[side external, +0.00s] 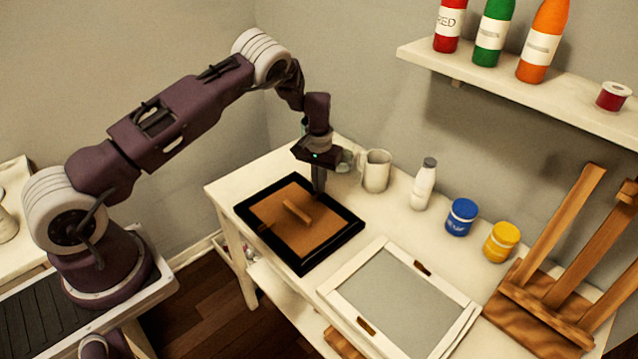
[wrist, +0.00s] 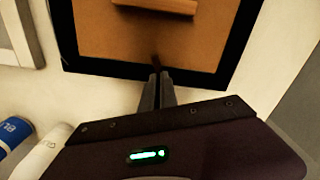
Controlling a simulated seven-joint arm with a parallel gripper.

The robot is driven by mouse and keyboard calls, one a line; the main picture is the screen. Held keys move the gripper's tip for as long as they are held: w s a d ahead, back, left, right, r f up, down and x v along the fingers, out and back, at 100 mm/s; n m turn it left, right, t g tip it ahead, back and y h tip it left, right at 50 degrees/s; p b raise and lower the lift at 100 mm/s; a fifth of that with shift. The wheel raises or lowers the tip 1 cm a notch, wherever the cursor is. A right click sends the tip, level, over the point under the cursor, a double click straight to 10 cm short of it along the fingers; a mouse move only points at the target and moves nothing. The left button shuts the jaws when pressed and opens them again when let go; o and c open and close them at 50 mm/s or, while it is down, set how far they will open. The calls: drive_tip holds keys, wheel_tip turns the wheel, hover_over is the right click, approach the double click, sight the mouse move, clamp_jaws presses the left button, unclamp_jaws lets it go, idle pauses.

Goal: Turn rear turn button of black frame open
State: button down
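The black frame (side external: 333,247) lies face down on the white table, with a brown backing board (side external: 290,232) and a wooden bar (side external: 297,211) on it. Its rear side also shows in the wrist view (wrist: 115,68). A small dark turn button (wrist: 155,61) reaches from that rear side over the backing edge. My gripper (wrist: 158,76) points down at the rear side, its two fingers close together, tips beside or over the button's outer end; contact is unclear. In the side view my gripper (side external: 319,192) hides this button. A front turn button (side external: 265,228) shows at the opposite side.
A white frame with a grey panel (side external: 392,290) lies to the right. A mug (side external: 376,171) stands close behind my gripper, with a white bottle (side external: 424,184), blue jar (side external: 461,217) and yellow jar (side external: 501,242) along the back. A wooden easel (side external: 560,285) stands far right.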

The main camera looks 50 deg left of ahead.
drive_tip(key=n, duration=1.3)
drive_tip(key=shift+n, duration=0.3)
idle(0.5)
drive_tip(key=c, duration=1.6)
unclamp_jaws()
drive_tip(key=shift+c, duration=0.2)
